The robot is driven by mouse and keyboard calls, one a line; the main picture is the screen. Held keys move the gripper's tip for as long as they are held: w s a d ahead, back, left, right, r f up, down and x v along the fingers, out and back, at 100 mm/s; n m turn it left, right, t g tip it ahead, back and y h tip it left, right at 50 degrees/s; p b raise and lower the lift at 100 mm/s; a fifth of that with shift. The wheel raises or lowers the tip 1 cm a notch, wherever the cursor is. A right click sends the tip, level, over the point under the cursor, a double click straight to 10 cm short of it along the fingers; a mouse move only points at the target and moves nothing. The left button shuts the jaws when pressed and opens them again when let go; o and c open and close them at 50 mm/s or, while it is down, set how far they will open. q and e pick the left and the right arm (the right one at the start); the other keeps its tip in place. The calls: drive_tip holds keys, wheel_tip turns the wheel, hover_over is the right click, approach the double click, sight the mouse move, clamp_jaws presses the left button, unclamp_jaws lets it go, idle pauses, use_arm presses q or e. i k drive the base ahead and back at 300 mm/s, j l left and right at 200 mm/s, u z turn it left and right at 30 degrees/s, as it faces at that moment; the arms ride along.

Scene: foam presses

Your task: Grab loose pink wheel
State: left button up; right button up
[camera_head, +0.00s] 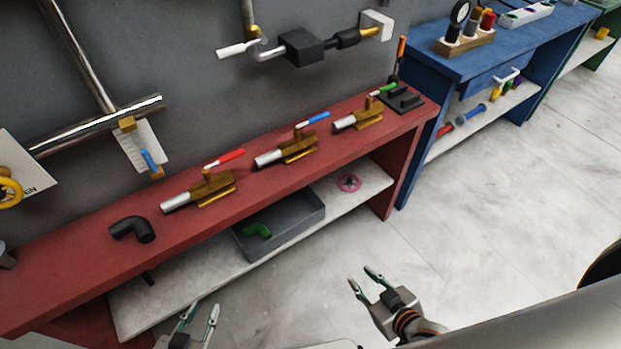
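The pink wheel (348,183) lies on the white lower shelf (368,190) of the red bench, to the right of a grey tray. Nothing touches it. My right gripper (362,276) is open and empty, below and in front of the wheel in the picture, clear of the shelf. My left gripper (203,313) is at the bottom edge, left of the right one. Its fingers are apart and hold nothing visible; its base is cut off by the frame.
A grey tray (310,209) with a green elbow piece (258,230) stands on the lower shelf. The red bench top (100,262) overhangs the shelf and carries several brass valves and a black elbow (133,229). A blue bench (440,60) stands at right. The floor between is clear.

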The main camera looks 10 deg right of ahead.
sight(349, 180)
drive_tip(key=i+l+u, duration=0.1)
drive_tip(key=l+u, duration=1.05)
drive_tip(key=l, duration=0.65)
drive_tip(key=l+u, duration=0.1)
drive_tip(key=l, duration=0.4)
drive_tip(key=k+l+u, duration=0.1)
drive_tip(key=l, duration=0.4)
drive_tip(key=k+l, duration=0.1)
drive_tip(key=l, duration=0.4)
drive_tip(key=k+l, duration=0.1)
drive_tip(key=l, duration=0.85)
drive_tip(key=k+l, duration=0.15)
drive_tip(key=l, duration=0.3)
drive_tip(key=k+l, duration=0.1)
drive_tip(key=l, duration=0.4)
drive_tip(key=u, duration=0.05)
